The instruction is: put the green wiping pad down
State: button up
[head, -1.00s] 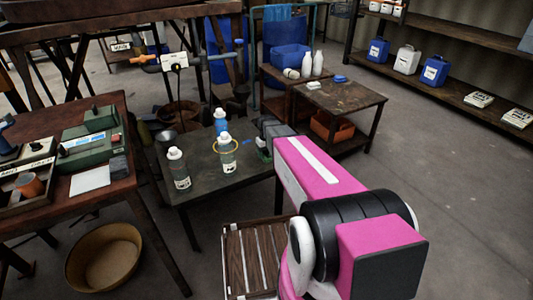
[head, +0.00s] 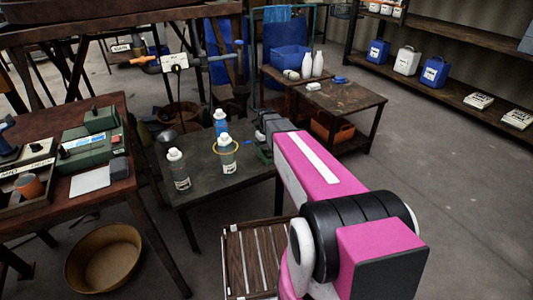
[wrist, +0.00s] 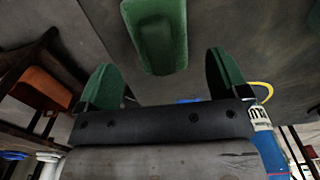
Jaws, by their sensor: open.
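The green wiping pad (wrist: 160,35) lies on the dark table top (wrist: 215,25) in the wrist view, beyond my fingertips and in line with the gap between them. My gripper (wrist: 160,62) is open, with a green-faced finger on either side and nothing between them. In the head view the pad (head: 264,154) shows as a small green patch near the right edge of the low dark table (head: 205,195), just below my gripper (head: 268,126). My arm partly hides it there.
A slatted wooden crate (head: 232,262) is below the table's front. A second table (head: 345,100) stands behind, to the right.

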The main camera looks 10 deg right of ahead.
notch_tip(320, 180, up, 7)
jog(key=s+f+m, duration=0.2)
jog(key=s+m, duration=0.1)
jog(key=s, duration=1.8)
jog(key=shift+s+f+m, duration=0.15)
jog(key=shift+m, duration=0.15)
jog(key=shift+o, duration=0.3)
jog(key=shift+o, duration=0.2)
jog(key=shift+w, duration=0.25)
jog(key=n, duration=0.4)
send_near(267, 152)
jog(key=shift+s+a+f, duration=0.1)
jog(key=shift+s+a, duration=0.05)
jog(key=shift+s, duration=0.05)
notch_tip(267, 152, down, 5)
jog(key=shift+f, duration=0.15)
jog(key=shift+w+d+f, duration=0.1)
jog(key=shift+f, duration=1.25)
jog(key=shift+d+f, duration=0.1)
jog(key=shift+f, duration=1.2)
jog(key=c, duration=1.1)
